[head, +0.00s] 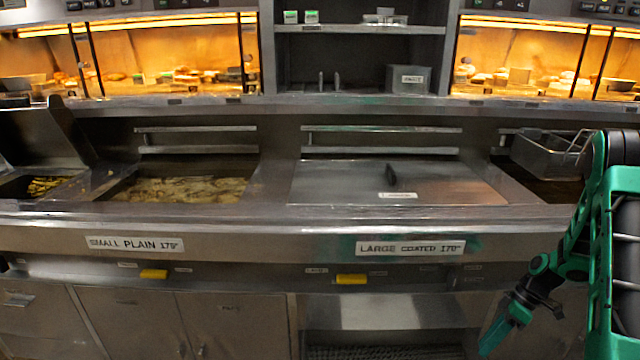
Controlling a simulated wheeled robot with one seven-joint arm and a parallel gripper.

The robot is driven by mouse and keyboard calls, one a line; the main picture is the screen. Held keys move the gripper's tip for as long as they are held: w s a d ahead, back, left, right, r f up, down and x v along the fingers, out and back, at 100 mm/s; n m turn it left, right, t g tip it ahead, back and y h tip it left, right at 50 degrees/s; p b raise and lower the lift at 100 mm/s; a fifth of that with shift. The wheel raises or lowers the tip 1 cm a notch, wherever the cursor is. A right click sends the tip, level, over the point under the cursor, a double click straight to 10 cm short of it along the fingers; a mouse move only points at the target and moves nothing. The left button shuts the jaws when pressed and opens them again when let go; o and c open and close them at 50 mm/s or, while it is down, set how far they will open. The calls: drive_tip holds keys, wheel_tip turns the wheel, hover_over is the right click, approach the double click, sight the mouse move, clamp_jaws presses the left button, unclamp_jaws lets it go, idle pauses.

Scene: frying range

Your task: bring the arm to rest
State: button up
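My arm (606,230) is green and black and stands along the right edge of the head view, folded with its upper part raised. Its lower green and black part (540,275) reaches down and left in front of the range's front panel. The green tip (494,338) is low, near the bottom edge of the picture, apart from the counter. I cannot make out two separate fingertips, so whether my gripper is open or shut does not show. Nothing is seen held.
The fryer (186,190) labelled small plain is uncovered; the one labelled large coated has a closed lid (340,185). A metal basket (545,153) hangs at the right, behind my arm. Lit warming cabinets (160,60) line the back. The range's front edge (250,212) runs across the view.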

drive_tip(key=s+r+m+h, duration=0.2)
drive_tip(key=s+r+m, duration=0.25)
drive_tip(key=r, duration=0.65)
drive_tip(key=s+r+m+h, duration=0.2)
drive_tip(key=s+r+m, duration=0.25)
drive_tip(key=r, duration=0.65)
drive_tip(key=s+a+r+m+t, duration=0.1)
drive_tip(key=s+r+m, duration=0.3)
drive_tip(key=s, duration=0.5)
drive_tip(key=s+a+r+m+h, duration=0.1)
drive_tip(key=s+a+r+m, duration=0.2)
drive_tip(key=s, duration=0.7)
drive_tip(key=shift+s+a+r+m+t+h, duration=0.15)
drive_tip(key=shift+a+r+m+t+h, duration=0.15)
drive_tip(key=shift+r+m+t, duration=0.25)
